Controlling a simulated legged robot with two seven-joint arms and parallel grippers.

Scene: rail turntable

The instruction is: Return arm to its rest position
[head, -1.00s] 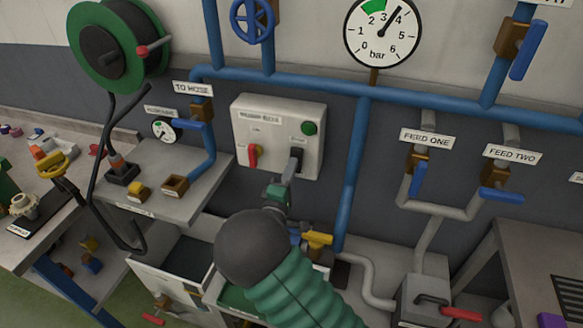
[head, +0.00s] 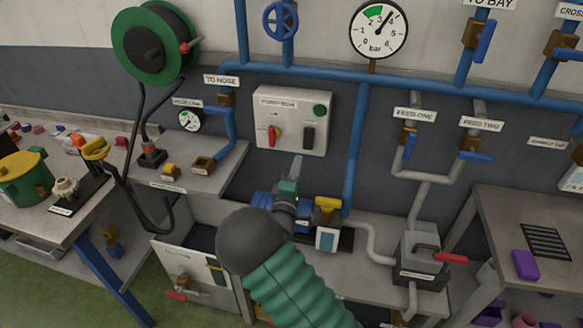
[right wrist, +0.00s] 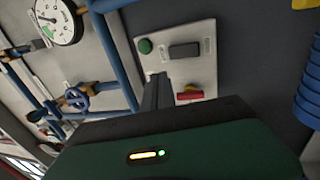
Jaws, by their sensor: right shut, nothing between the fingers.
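My right gripper (head: 297,168) is shut and empty, on the arm with the green ribbed sleeve. In the head view its thin fingers point up, just below the pale control box (head: 290,95). The box carries a red switch (head: 272,135), a black switch (head: 308,138) and a green button (head: 320,110). In the right wrist view the dark fingers (right wrist: 155,92) reach toward the box (right wrist: 203,72), with the black switch (right wrist: 184,50) beyond them. I cannot tell the exact gap; no contact shows. My left gripper is not in view.
Blue pipes (head: 420,95) and a gauge (head: 378,28) line the wall. A blue pump with a yellow top (head: 327,204) sits behind my forearm. A red-handled valve block (head: 420,262) stands at the right. A hose reel (head: 150,45) hangs at the left.

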